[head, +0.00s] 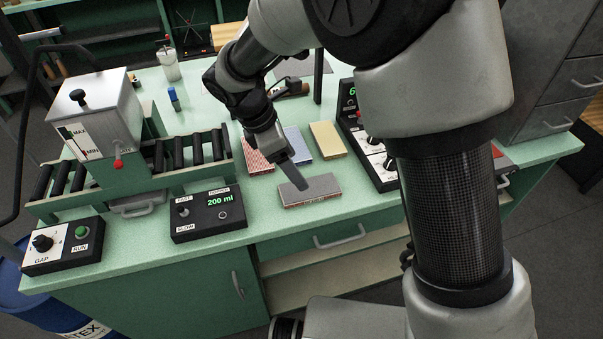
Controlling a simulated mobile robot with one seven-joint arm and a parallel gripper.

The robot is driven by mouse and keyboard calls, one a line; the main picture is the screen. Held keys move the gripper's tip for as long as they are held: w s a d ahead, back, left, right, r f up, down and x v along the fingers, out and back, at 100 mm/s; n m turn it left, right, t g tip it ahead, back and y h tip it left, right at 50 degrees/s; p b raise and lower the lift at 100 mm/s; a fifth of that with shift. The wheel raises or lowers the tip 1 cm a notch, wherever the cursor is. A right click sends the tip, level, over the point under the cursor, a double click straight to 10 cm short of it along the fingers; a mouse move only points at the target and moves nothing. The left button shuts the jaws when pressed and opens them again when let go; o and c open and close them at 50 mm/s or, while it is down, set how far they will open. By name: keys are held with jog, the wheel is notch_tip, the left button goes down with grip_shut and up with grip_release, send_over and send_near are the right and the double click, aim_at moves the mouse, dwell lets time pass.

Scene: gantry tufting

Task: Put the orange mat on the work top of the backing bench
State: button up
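No mat shows a plainly orange face. A flat grey-topped mat (326,195) with a reddish-brown front edge lies near the front edge of the green bench top (345,217). My gripper (296,180) points down at this mat's left part. A dark grey flat piece reaches from it across the mat; I cannot tell whether it is a finger or a held thing. The finger opening and any contact are hidden. Behind are a reddish mat (256,157), partly covered by my gripper, a pale blue mat (297,144) and a yellow mat (327,140).
A black box (209,214) reading 200 ml stands left of the grey-topped mat. A black control panel (371,155) stands to its right. A blue-capped bottle (174,98) stands behind.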

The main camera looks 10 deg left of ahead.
jog(key=s+d+r+m+y, duration=0.1)
jog(key=s+d+r+m, duration=0.2)
jog(key=d+r+m, duration=0.4)
jog(key=s+d+r+m+y, duration=0.15)
jog(key=d+r+m, duration=0.25)
jog(key=d+r, duration=0.45)
jog(key=s+d+r+m+t+y, duration=0.1)
jog(key=s+d+r+m+t, duration=0.2)
jog(key=s+d+m, duration=0.6)
jog(key=s+m, duration=0.2)
jog(key=m, duration=0.1)
jog(key=shift+s+t, duration=0.2)
jog(key=shift+t, duration=0.1)
jog(key=shift+y, duration=0.25)
notch_tip(320, 180, up, 6)
jog(key=p, duration=0.6)
